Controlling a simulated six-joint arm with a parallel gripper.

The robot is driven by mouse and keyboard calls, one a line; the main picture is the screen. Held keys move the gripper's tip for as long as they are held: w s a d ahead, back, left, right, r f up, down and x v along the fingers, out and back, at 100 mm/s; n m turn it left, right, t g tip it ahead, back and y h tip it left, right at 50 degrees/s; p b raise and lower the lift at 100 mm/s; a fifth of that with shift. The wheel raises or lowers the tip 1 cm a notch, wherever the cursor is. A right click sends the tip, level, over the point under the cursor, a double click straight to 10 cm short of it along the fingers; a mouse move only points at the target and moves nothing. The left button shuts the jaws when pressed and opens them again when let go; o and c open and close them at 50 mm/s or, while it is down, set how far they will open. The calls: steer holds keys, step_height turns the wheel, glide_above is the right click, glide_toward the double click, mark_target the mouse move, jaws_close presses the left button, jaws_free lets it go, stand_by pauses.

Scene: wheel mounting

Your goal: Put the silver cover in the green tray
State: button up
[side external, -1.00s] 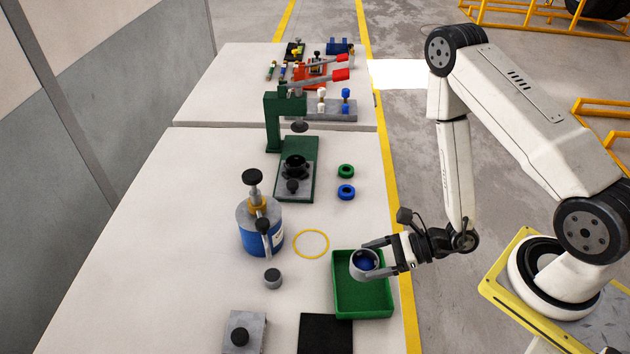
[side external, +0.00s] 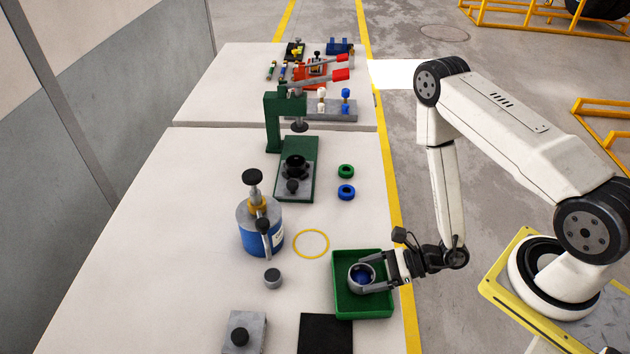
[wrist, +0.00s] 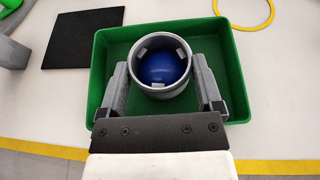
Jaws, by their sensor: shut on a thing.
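The silver cover (side external: 356,283) is a grey ring-shaped cup with a blue inside, its open side up. It also shows in the wrist view (wrist: 161,92). My gripper (side external: 372,276) is shut on the cover, one finger on each side; its fingers also show in the wrist view (wrist: 161,88). The cover is inside the outline of the green tray (side external: 343,308), low between its walls. I cannot tell whether it touches the tray floor. The rest of the tray is empty.
A black square mat (side external: 325,335) lies in front of the tray, and a yellow ring (side external: 311,244) lies behind it to the left. A small grey cylinder (side external: 273,278) and a blue canister (side external: 262,238) stand left. Green (side external: 346,171) and blue (side external: 346,192) rings lie further back.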

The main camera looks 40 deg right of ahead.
steer(key=shift+f, duration=0.35)
steer(key=o, duration=1.3)
steer(key=shift+f, duration=0.1)
steer(key=shift+d, duration=0.1)
steer(key=shift+v, duration=5.95)
steer(key=shift+r, duration=0.25)
